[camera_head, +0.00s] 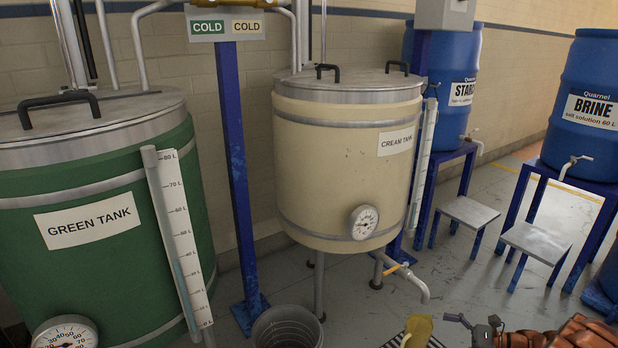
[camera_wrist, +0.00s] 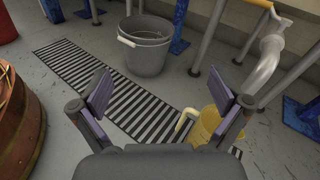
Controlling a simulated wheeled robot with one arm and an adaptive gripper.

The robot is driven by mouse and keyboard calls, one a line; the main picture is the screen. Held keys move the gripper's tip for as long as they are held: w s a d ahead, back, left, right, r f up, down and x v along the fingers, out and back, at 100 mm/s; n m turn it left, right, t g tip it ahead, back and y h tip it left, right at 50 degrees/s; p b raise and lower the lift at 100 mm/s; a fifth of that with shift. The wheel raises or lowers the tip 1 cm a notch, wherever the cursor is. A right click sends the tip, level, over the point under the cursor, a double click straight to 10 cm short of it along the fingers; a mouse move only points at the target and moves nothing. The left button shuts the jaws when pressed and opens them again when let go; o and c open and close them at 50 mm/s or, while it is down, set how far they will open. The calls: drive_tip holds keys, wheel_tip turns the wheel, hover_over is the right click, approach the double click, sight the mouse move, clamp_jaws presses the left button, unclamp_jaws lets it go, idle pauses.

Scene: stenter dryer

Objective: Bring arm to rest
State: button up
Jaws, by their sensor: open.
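My gripper (camera_wrist: 166,108) is open and empty in the wrist view, its two purple-padded fingers spread apart above the floor. In the head view, my orange arm (camera_head: 570,335) shows at the bottom right, with part of my gripper (camera_head: 470,325) at the lower edge. A yellow jug (camera_wrist: 208,122) stands on the striped floor grate, partly hidden behind the right finger; it also shows in the head view (camera_head: 419,328). No contact between my gripper and the jug can be made out.
A grey bucket (camera_wrist: 146,52) stands beyond the grate (camera_wrist: 75,62). The cream tank (camera_head: 335,160) with its outlet tap (camera_head: 410,282) is at the centre, the green tank (camera_head: 95,190) at left. Blue brine (camera_head: 590,100) and starch (camera_head: 455,85) barrels stand on frames at right, with low steps before them.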

drive_tip(key=s+a+r+n+g+h+p, duration=0.3)
drive_tip(key=a+r+p, duration=0.4)
drive_tip(key=r, duration=0.6)
drive_tip(key=s+a+r+n+g+p, duration=0.3)
drive_tip(key=s+a+r+n+p, duration=0.15)
drive_tip(key=a+r, duration=0.65)
drive_tip(key=s+a+r+n+g+h+p, duration=0.2)
drive_tip(key=s+a+r+n+g+p, duration=0.25)
drive_tip(key=r, duration=0.95)
drive_tip(key=s+a+r+n+h+p, duration=0.2)
drive_tip(key=s+r+p, duration=0.3)
drive_tip(key=s+r, duration=0.15)
drive_tip(key=s+a+r+n+h+p, duration=0.2)
drive_tip(key=s+a+r+h+p, duration=0.1)
drive_tip(key=s+r+p, duration=0.3)
drive_tip(key=s+d+r+n+t+h+p, duration=0.2)
drive_tip(key=s+d+r+n+h+p, duration=0.3)
drive_tip(key=s+r+p, duration=0.4)
drive_tip(key=s+r, duration=0.2)
drive_tip(key=s, duration=0.1)
drive_tip(key=shift+s+r, duration=0.15)
drive_tip(key=shift+s, duration=0.05)
